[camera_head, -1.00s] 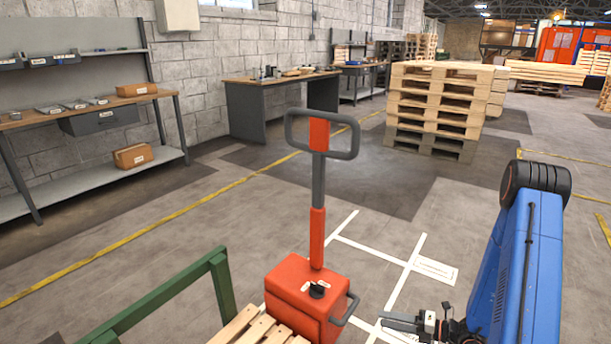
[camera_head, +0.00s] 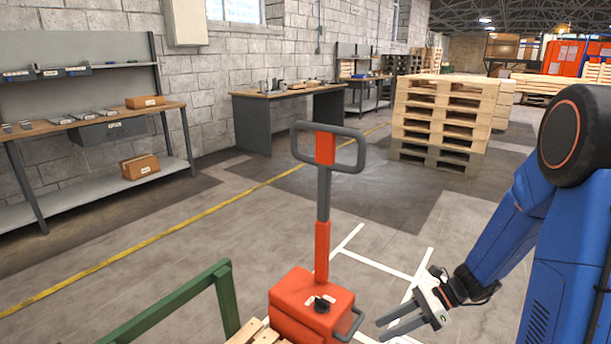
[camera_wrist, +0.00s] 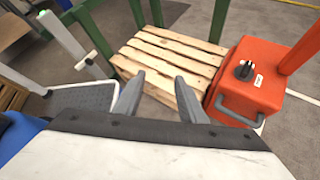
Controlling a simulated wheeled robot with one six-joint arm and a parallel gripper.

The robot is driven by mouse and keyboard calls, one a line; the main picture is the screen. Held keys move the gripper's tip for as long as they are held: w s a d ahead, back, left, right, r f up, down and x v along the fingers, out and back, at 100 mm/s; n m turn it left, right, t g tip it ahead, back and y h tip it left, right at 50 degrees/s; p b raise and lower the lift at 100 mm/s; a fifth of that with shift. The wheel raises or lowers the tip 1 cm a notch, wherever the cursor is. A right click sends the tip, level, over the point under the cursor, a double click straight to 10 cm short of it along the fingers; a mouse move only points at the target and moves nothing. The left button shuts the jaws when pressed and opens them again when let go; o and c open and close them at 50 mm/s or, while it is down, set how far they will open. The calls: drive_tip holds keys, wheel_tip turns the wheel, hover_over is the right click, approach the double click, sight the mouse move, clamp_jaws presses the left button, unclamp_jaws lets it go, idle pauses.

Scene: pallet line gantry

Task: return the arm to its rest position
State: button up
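My gripper (camera_head: 392,323) is at the lower right of the head view, at the end of my blue arm. Its two grey fingers are spread apart with nothing between them. In the wrist view my gripper (camera_wrist: 160,92) points toward a wooden slatted deck (camera_wrist: 170,58) with a gap between the fingers. The red pallet truck (camera_head: 312,302) with its upright handle stands left of the gripper in the head view, apart from it. Its red body also shows at the right of the wrist view (camera_wrist: 250,75).
A green frame (camera_head: 170,306) stands by the slatted deck at the lower left. A stack of pallets (camera_head: 440,122) stands behind. A workbench (camera_head: 90,118) and a grey desk (camera_head: 288,95) line the wall. The floor between the truck and the wall is clear.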

drive_tip(key=s+d+r+n+t+h, duration=0.3)
drive_tip(key=s+r+n+h, duration=0.2)
drive_tip(key=s+r+n, duration=0.3)
drive_tip(key=s+d+r+n+t+h, duration=0.2)
drive_tip(key=s+d+r+n+h, duration=0.2)
drive_tip(key=s+r+n, duration=0.5)
drive_tip(key=r+n+h, duration=0.1)
drive_tip(key=n+h, duration=0.1)
drive_tip(key=n, duration=0.1)
drive_tip(key=shift+d+n+t, duration=0.2)
drive_tip(key=shift+n+t, duration=0.2)
